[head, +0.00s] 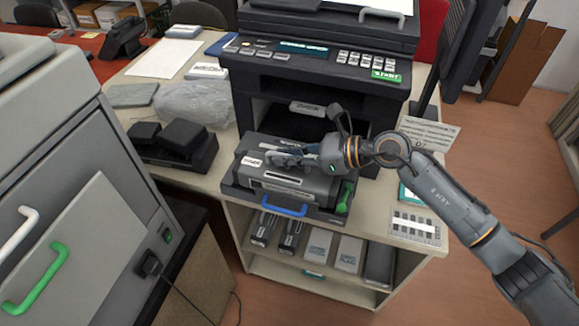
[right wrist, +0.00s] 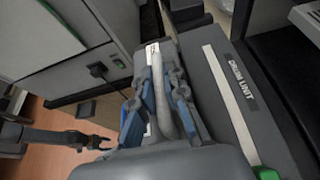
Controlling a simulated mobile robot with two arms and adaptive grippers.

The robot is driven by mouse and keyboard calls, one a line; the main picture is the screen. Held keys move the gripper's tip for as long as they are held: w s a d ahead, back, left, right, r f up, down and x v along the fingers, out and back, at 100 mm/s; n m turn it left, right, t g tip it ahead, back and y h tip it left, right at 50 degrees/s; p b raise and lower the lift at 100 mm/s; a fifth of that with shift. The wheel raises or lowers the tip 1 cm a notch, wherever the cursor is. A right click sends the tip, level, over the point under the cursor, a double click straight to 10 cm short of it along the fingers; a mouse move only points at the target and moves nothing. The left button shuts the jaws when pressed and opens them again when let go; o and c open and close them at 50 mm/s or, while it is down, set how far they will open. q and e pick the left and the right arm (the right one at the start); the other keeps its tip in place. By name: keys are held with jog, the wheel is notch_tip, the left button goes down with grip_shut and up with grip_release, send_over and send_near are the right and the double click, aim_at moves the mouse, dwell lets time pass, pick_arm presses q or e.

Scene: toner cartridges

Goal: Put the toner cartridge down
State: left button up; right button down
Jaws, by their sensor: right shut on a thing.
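My right gripper (head: 290,158) is above the pulled-out dark drum unit (head: 290,181) at the printer front. The cartridge lies along the drum unit (right wrist: 235,100), which carries a white strip and a "DRUM UNIT" label. I cannot tell whether the cartridge rests on it or hangs just above. A dark arm end, seemingly my left gripper (right wrist: 100,140), shows small at the left edge of the wrist view; its jaws are unclear.
The printer (head: 325,70) stands behind, its front bay open. The drum unit has a blue handle (head: 284,207) and a green lever (head: 345,198). A black twin-block device (head: 175,145) and a clear plastic bag (head: 193,103) lie left. A grey cabinet (head: 60,170) stands front left.

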aim_at(297, 168)
notch_tip(297, 168, down, 3)
jog(key=shift+w+f, duration=0.1)
jog(key=shift+w, duration=0.05)
jog(key=shift+f, duration=0.35)
jog(key=c, duration=1.4)
grip_release()
jog(key=shift+f, duration=0.1)
pick_arm(q)
jog(key=shift+w+d+r, duration=0.1)
jog(key=shift+w, duration=0.6)
